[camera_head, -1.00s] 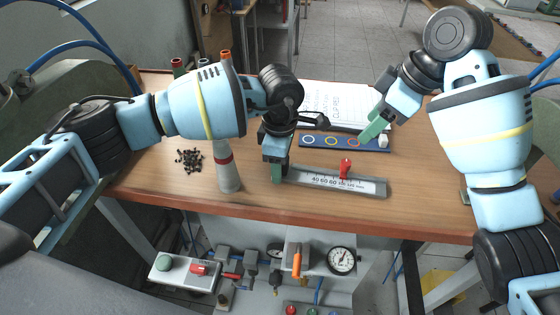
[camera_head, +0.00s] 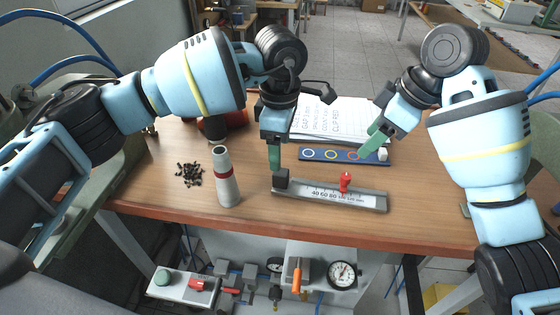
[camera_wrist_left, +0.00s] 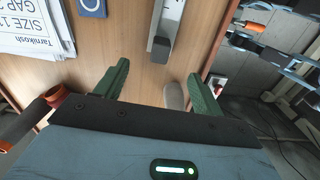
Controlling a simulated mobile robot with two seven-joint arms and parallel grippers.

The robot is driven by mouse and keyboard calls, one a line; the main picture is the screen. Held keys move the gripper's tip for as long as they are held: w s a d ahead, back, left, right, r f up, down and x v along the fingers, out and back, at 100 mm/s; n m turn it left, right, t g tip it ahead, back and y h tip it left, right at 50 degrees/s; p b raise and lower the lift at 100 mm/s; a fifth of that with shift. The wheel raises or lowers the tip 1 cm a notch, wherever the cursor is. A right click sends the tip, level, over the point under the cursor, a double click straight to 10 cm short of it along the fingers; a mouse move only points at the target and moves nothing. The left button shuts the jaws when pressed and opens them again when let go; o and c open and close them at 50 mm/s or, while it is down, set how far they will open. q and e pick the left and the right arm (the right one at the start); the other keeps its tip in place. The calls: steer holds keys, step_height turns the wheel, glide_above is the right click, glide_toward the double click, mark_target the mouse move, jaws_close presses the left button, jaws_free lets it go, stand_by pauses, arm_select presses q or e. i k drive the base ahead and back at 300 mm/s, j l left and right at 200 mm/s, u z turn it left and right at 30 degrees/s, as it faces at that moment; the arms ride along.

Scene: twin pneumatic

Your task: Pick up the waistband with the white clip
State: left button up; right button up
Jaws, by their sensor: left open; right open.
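No waistband can be told for sure. A blue strip (camera_head: 330,155) with coloured rings lies flat at the middle of the table, with a small white piece (camera_head: 383,154) at its right end. My left gripper (camera_head: 274,158) is open and empty, above the left end of a grey scale bar, near its black block (camera_head: 281,180). In the left wrist view its green fingers (camera_wrist_left: 160,92) stand apart, with the block (camera_wrist_left: 160,48) beyond them. My right gripper (camera_head: 372,140) is over the right part of the blue strip; the gap between its fingers is hard to see.
The scale bar (camera_head: 310,192) carries a red knob (camera_head: 345,182). A pale tapered cylinder (camera_head: 226,180) with a red band stands left of it. Small black pieces (camera_head: 189,174) lie further left. Printed sheets (camera_head: 340,118) lie behind the strip. Orange-ended rolls are partly hidden behind my left arm.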

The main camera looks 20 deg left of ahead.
mark_target(380, 158)
steer(key=k, duration=1)
